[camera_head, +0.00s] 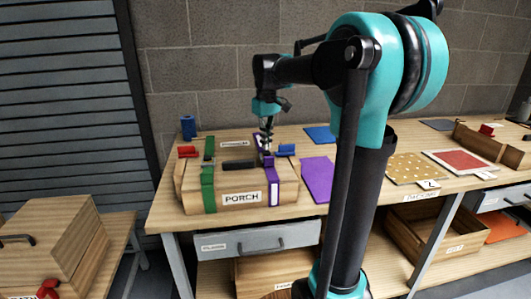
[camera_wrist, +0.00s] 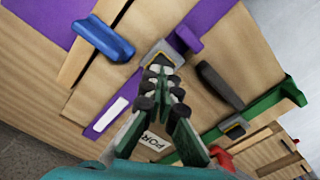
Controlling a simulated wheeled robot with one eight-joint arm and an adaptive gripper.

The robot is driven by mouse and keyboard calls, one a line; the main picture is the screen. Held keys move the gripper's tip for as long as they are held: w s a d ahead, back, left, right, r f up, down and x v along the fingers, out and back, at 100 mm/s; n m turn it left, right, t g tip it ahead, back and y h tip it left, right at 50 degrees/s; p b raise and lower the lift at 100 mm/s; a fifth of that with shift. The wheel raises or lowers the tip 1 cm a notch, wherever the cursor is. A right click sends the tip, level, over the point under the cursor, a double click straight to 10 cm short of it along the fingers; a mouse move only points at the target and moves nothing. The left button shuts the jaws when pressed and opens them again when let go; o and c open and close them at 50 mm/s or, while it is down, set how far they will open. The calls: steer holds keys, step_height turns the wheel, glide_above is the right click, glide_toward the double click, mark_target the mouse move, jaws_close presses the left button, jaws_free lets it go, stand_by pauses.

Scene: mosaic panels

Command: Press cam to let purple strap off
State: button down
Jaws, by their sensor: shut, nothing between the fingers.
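The purple strap (camera_head: 273,186) runs over the top and down the front of a wooden box (camera_head: 285,188) labelled PORCH. In the wrist view the purple strap (camera_wrist: 112,112) passes a grey buckle (camera_wrist: 153,54) with a purple tab (camera_wrist: 188,39) beside it, which looks like the cam. My gripper (camera_head: 267,150) is shut and empty, pointing down over the purple strap. In the wrist view my gripper's fingertips (camera_wrist: 160,72) are right at the buckle and hide part of it. I cannot tell whether they touch it.
A green strap (camera_head: 208,190) with its own buckle (camera_wrist: 235,128) crosses the same box. A black handle (camera_wrist: 220,86) lies between the straps. A blue block (camera_wrist: 103,41) and a red one (camera_head: 187,151) sit at the box's sides. A purple sheet (camera_head: 317,178) lies right.

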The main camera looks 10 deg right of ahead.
mark_target(266, 152)
step_height(266, 152, up, 6)
stand_by(0.7)
steer(key=shift+s, duration=0.1)
